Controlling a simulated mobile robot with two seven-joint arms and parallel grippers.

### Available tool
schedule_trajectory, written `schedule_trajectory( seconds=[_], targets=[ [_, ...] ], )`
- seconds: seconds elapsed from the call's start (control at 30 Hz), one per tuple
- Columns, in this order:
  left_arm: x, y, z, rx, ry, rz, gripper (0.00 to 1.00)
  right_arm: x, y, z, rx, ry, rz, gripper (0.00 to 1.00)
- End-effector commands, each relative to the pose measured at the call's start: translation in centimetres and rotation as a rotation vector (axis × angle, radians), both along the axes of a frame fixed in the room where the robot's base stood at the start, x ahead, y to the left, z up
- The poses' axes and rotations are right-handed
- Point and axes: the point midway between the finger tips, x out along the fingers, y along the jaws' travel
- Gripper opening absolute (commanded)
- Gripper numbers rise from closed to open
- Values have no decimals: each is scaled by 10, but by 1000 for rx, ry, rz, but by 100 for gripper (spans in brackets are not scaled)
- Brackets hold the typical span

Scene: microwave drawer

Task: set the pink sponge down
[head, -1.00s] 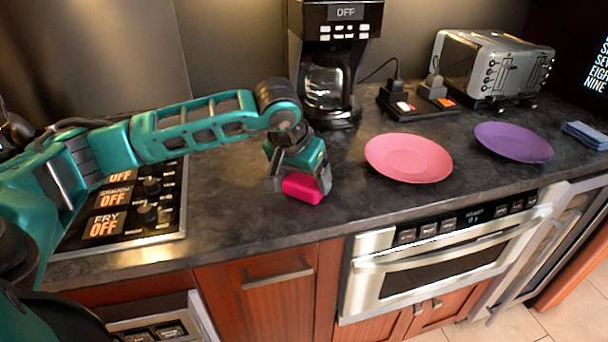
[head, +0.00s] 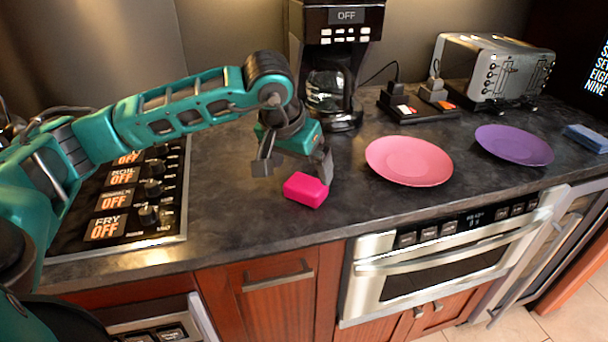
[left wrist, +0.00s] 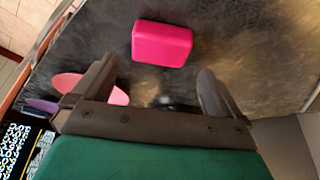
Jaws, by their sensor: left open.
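The pink sponge (head: 306,189) lies on the dark countertop, left of the pink plate. It also shows in the left wrist view (left wrist: 162,44), beyond the fingertips and lying free on the counter. My left gripper (head: 294,170) is open and empty just above and behind the sponge. Its two fingers show spread apart in the left wrist view (left wrist: 158,80), with the sponge clear of them. My right gripper is not in view.
A pink plate (head: 409,160) and a purple plate (head: 513,144) lie to the right. A coffee maker (head: 334,60) and a toaster (head: 494,68) stand behind. A blue sponge (head: 587,138) is at far right. The stove panel (head: 130,200) is left. Counter around the pink sponge is bare.

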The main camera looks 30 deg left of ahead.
Motion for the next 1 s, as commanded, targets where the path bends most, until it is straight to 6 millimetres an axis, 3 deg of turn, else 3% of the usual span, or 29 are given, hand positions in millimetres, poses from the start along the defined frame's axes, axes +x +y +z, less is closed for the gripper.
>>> schedule_trajectory(
  seconds=[0.1, 0.33, 1.0],
  targets=[
    [-10, 0, 26, 2, -6, -1, 100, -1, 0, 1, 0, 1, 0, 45],
    [-23, -1, 58, 0, -2, 0, 100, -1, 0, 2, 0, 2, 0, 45],
    [-27, -1, 64, 0, 1, -1, 100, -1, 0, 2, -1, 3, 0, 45]
  ],
)
